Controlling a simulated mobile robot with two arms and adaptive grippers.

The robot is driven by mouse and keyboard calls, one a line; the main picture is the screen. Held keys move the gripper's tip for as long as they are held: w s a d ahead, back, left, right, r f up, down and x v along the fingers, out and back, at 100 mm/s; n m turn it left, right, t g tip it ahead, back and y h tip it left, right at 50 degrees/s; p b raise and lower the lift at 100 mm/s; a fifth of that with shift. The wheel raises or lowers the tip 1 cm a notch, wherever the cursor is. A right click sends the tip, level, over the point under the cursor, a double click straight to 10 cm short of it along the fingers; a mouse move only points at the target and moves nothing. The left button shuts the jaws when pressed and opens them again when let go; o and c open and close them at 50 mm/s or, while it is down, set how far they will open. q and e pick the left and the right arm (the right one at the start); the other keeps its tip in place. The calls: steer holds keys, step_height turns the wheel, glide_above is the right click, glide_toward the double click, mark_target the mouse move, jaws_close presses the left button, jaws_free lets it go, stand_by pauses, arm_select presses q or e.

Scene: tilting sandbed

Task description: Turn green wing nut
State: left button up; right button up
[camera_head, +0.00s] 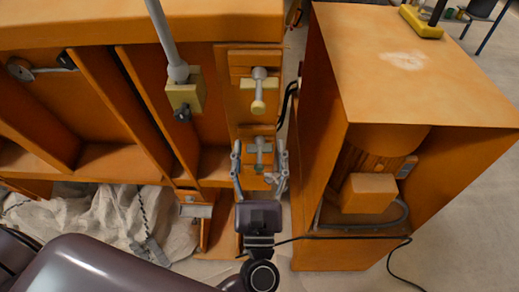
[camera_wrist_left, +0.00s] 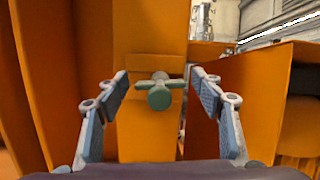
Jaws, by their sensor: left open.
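The green wing nut (camera_wrist_left: 159,94) shows in the left wrist view on an orange upright plate, with a round knob end facing me and a crossbar behind it. In the head view it is a small grey-green part (camera_head: 260,147) on the orange panel. My left gripper (camera_head: 260,165) is open, with one finger on each side of the wing nut and clear space between. In the left wrist view its fingers (camera_wrist_left: 160,92) stand to the left and right of the nut, not touching it. My right gripper is not in view.
A similar pale clamp (camera_head: 259,90) sits just above on the same panel. An orange cabinet (camera_head: 420,70) with a motor housing stands close on the right. A grey rod with a yellowish block (camera_head: 186,92) is at upper left. White cloth (camera_head: 110,220) lies below left.

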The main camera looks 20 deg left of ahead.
arm_select(q)
steer(key=shift+s+f, duration=0.1)
steer(key=v, duration=1.1)
steer(key=shift+s+d+f, duration=0.15)
steer(key=shift+s, duration=0.2)
steer(key=w+a+f+n+g+h+b, duration=0.1)
steer(key=a+f+g, duration=0.15)
steer(key=f, duration=1.05)
steer(key=w+a+f+n+g+h+b, duration=0.15)
steer(key=f+g, duration=0.25)
steer(key=f, duration=0.9)
steer(key=s+a+f+n+g+b, duration=0.1)
steer(key=s+a+f+n+g, duration=0.15)
steer(key=f, duration=0.65)
steer(key=s+a+f+n+g+b, duration=0.1)
steer(key=s+a+f+n+g, duration=0.15)
steer(key=f, duration=0.65)
steer(key=s+a+f+n+g+h+b, duration=0.2)
steer(key=s+f+n+g, duration=0.2)
steer(key=s+f+n, duration=0.6)
steer(key=s+a+f+n+g+h+b, duration=0.2)
steer(key=s+f+n+g+b, duration=0.1)
steer(key=s+f+n, duration=0.8)
steer(key=s+f+g, duration=0.1)
steer(key=s+f, duration=0.2)
steer(key=f, duration=0.1)
steer(key=shift+a+f+g, duration=0.2)
steer(key=shift+a+g, duration=0.15)
